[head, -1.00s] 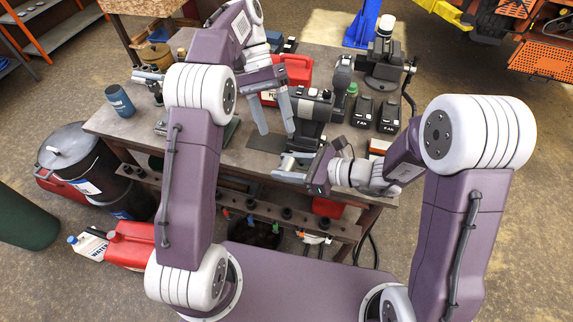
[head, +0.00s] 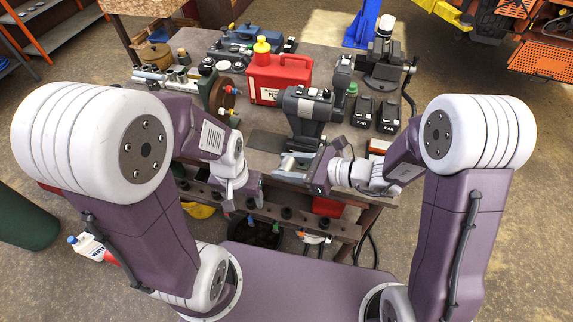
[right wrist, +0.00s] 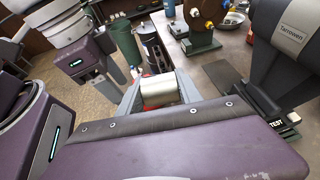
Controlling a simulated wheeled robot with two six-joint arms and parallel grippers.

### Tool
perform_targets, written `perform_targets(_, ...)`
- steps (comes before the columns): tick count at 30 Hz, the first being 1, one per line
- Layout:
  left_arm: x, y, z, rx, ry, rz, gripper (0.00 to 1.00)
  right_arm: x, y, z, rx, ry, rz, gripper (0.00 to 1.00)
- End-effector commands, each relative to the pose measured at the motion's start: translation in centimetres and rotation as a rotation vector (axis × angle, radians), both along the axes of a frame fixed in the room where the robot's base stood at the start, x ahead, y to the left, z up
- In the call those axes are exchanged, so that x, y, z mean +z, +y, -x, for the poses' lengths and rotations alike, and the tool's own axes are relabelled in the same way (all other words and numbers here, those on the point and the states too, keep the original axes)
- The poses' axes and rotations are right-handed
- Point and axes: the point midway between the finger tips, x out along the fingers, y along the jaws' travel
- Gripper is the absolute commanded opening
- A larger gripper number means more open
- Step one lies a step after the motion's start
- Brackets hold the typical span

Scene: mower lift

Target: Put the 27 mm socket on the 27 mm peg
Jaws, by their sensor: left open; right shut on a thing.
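My right gripper (head: 291,168) is shut on a silver cylindrical socket (right wrist: 158,91), held between its two grey fingers above the front edge of the bench. No size mark is readable on the socket. My left gripper (head: 240,198) is open and empty, left of the right gripper near the peg rail; part of it also shows in the right wrist view (right wrist: 100,80). The peg rail (head: 268,212) runs along the bench front, below the grippers, with several dark upright pegs. Its size labels are not readable, so I cannot tell which peg is 27 mm. The socket is apart from the rail.
On the bench (head: 262,160) stand a black power tool (head: 304,108), a red jug (head: 279,77), two battery packs (head: 376,113), a vise (head: 384,68) and a green stand with a dark wheel (head: 222,94). A white bottle (head: 88,247) is on the floor at left.

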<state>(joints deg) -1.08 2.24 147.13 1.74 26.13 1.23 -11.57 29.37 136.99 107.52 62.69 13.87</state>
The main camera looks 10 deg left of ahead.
Motion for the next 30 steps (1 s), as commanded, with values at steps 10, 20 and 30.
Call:
perform_targets(10, 0.6, -0.2, -0.6, -0.006, -0.026, 0.002, 0.62, 0.0, 0.0, 0.0, 0.000, 0.000, 0.000, 0.00)
perform_targets(20, 0.6, -0.2, -0.6, -0.006, -0.026, 0.002, 0.62, -1.9, -6.6, -4.3, -0.202, 0.007, -0.001, 0.00)
perform_targets(30, 0.6, -0.2, -0.6, -0.006, -0.025, 0.002, 0.62, -8.1, -23.0, -6.4, -0.549, 0.006, -0.004, 0.00)
